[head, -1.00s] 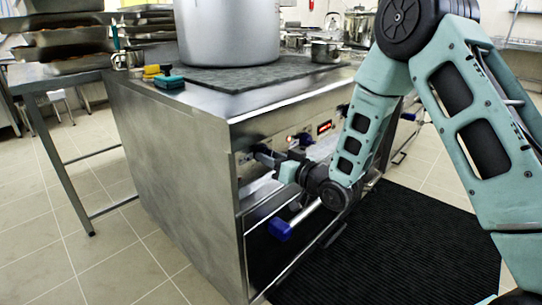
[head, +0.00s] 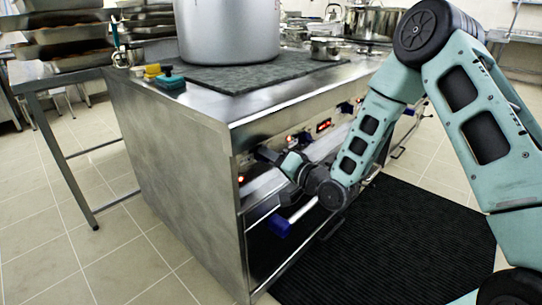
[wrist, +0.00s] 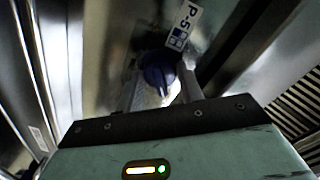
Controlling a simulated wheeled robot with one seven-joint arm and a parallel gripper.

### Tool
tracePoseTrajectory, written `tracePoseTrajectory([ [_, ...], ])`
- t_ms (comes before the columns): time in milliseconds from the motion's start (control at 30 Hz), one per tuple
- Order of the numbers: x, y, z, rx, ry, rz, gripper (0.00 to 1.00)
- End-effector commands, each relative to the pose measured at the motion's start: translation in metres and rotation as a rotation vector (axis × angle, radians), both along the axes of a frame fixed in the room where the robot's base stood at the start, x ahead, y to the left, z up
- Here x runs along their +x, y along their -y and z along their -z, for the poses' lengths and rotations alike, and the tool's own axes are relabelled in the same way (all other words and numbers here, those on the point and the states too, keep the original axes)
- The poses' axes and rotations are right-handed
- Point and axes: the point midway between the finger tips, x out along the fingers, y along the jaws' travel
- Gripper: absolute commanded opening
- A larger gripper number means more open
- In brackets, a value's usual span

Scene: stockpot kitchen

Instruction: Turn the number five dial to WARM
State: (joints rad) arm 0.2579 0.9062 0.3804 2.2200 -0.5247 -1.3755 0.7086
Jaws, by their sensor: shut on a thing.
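The dial (wrist: 158,72) is a dark blue round knob on the stove's steel front panel, seen in the wrist view. A white label (wrist: 182,28) reading "P-5" with a small square pattern is on the panel just above it. My gripper (wrist: 160,84) has one finger on each side of the dial and is shut on it. In the head view my gripper (head: 266,154) is at the near left end of the front panel, and it hides the dial there. I cannot read the dial's setting.
A large stockpot (head: 228,30) stands on the stove's dark top (head: 290,70). A blue-ended rail (head: 279,226) runs below the panel. Red lights (head: 241,180) and a red display (head: 323,126) show on the panel. A black mat (head: 390,240) covers the floor in front.

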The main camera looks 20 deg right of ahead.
Motion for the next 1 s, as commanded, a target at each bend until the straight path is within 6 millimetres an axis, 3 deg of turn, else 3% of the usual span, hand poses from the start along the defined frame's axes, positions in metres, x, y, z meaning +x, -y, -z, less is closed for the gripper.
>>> tracePoseTrajectory([
  [533, -0.0005, 0.0003, 0.0012, 0.018, -0.013, 0.0, 0.14],
  [567, -0.0005, 0.0004, 0.0013, 0.018, -0.013, 0.0, 0.45],
  [600, -0.0005, 0.0003, 0.0012, 0.018, -0.013, 0.0, 0.57],
  [1000, -0.0051, 0.0034, 0.0003, 0.018, -0.011, 0.001, 0.59],
])
